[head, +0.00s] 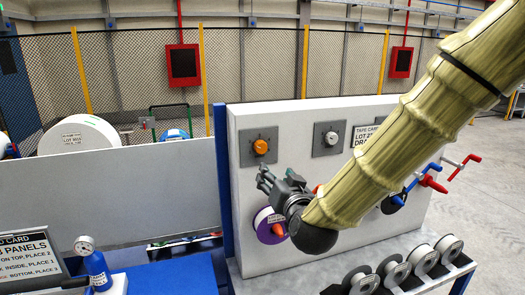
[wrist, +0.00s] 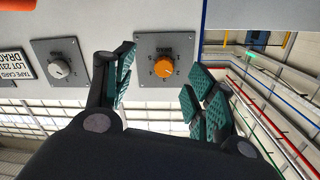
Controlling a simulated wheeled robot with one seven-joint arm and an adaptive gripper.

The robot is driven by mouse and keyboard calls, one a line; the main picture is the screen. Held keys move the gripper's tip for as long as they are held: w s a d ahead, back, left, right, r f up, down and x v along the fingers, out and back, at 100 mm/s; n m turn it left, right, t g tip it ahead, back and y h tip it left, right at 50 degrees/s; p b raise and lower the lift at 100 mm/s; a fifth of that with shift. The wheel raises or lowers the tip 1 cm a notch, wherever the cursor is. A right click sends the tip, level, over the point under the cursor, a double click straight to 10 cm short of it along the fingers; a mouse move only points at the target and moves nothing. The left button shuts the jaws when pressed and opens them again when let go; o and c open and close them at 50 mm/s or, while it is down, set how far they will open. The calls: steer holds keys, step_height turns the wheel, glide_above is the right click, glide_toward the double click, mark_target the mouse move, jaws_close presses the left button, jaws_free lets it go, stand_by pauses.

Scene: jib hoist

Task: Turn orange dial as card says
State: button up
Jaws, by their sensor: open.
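The orange dial (head: 260,146) is a round knob on a grey square plate at the upper left of the white panel (head: 290,115). In the wrist view the orange dial (wrist: 164,67) shows between the fingers, with small marks around it too small to read. My gripper (head: 266,180) is open and empty, below the dial and apart from it; it also shows in the wrist view (wrist: 163,92).
A white dial (head: 331,138) on a similar plate sits right of the orange one. A purple reel (head: 268,226) hangs below my gripper. Blue and red cranks (head: 425,178) stick out at the right. Black-and-white reels (head: 394,270) stand on the shelf in front.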

mark_target(262, 148)
steer(key=shift+t, duration=0.4)
steer(key=w+a+r+p, duration=0.1)
steer(key=w, duration=0.2)
steer(key=w+a+r+p, duration=0.1)
steer(key=w+p, duration=0.1)
steer(key=w, duration=0.2)
steer(key=w+a+r+p, duration=0.1)
steer(key=w+p, duration=0.1)
steer(key=w, duration=0.1)
steer(key=shift+w+a+r, duration=0.1)
steer(key=shift+w+r, duration=0.1)
steer(key=c, duration=1)
steer(key=shift+c, duration=0.2)
